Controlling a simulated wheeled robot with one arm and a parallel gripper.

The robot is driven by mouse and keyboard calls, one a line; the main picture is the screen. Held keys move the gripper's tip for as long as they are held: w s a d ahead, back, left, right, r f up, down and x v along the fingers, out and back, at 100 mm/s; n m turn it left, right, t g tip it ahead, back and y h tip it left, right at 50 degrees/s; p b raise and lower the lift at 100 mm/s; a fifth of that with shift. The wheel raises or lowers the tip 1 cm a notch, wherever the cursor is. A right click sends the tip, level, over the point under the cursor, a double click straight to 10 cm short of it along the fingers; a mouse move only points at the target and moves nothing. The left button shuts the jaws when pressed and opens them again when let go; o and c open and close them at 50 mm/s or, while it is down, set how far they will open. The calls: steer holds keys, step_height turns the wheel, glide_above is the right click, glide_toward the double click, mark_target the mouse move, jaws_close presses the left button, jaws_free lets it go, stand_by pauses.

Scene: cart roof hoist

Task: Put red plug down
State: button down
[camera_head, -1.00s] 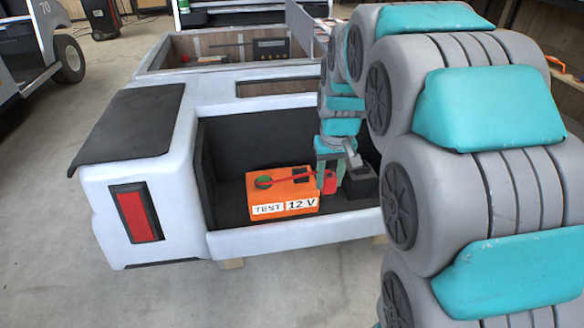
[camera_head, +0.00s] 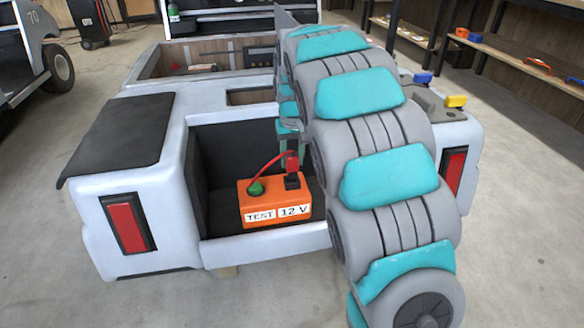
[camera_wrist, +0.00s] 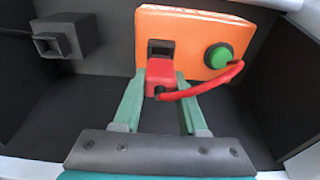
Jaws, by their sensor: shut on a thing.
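The red plug (camera_head: 292,160) is held at the black socket (camera_head: 292,181) on top of the orange test box (camera_head: 262,216). In the wrist view the plug (camera_wrist: 160,76) sits between the green fingers of my gripper (camera_wrist: 160,84), which is shut on it. The plug lies right beside the socket opening (camera_wrist: 161,46); I cannot tell whether it touches it. Its red cable (camera_wrist: 205,87) curves to the round green terminal (camera_wrist: 218,56) on the box. My arm hides most of the gripper in the head view.
The orange box stands in the cart's open dark compartment (camera_head: 220,150). A black block with a square opening (camera_wrist: 62,36) stands apart from the box in the wrist view. White cart walls (camera_head: 270,243) bound the compartment. Shelves (camera_head: 520,60) stand at the back right.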

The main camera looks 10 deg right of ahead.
mark_target(292, 169)
steer(key=shift+f, duration=1.8)
steer(key=shift+f, duration=0.15)
steer(key=shift+c, duration=2.3)
jaws_free()
